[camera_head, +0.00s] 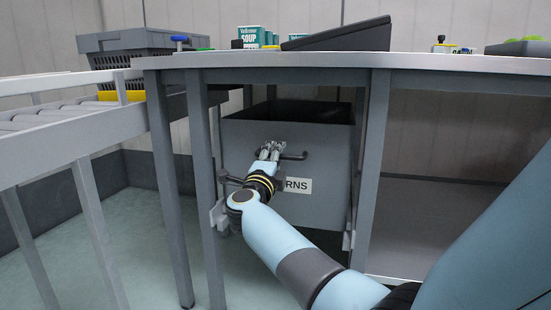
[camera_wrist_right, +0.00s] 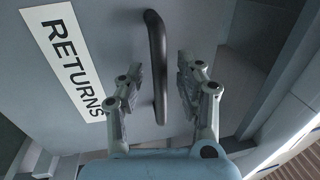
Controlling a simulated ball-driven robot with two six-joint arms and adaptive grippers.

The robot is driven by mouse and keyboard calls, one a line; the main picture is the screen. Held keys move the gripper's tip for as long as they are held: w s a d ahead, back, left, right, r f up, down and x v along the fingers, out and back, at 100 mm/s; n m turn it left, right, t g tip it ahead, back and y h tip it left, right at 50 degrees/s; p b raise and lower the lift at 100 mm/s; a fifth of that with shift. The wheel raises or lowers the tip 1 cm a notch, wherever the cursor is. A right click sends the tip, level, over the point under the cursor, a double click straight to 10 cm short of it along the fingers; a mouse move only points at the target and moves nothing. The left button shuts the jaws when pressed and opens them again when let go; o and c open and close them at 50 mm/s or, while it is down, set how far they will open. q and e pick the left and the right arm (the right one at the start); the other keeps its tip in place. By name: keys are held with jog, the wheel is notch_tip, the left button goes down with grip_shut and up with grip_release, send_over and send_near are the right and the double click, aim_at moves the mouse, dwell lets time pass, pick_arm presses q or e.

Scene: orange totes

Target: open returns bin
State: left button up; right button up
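The returns bin (camera_head: 335,190) is a grey drawer under the table, with a white label (camera_head: 298,185) reading RETURNS, partly hidden by my right arm in the head view. Its dark interior shows above the front panel. A dark bar handle (camera_head: 294,156) is on the front. My right gripper (camera_head: 270,150) is at the handle. In the right wrist view the handle (camera_wrist_right: 156,60) runs between the two open fingers of this gripper (camera_wrist_right: 168,85), with gaps visible on both sides. The left gripper is not in view.
Table legs (camera_head: 369,165) frame the bin on both sides. A roller conveyor (camera_head: 60,120) stands at the left. A grey crate (camera_head: 135,44), soup cans (camera_head: 251,37) and a dark slanted panel (camera_head: 340,36) are up on top. The floor in front of the conveyor is clear.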

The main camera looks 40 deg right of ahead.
grip_shut()
jog(key=shift+f, duration=0.1)
dwell(0.4)
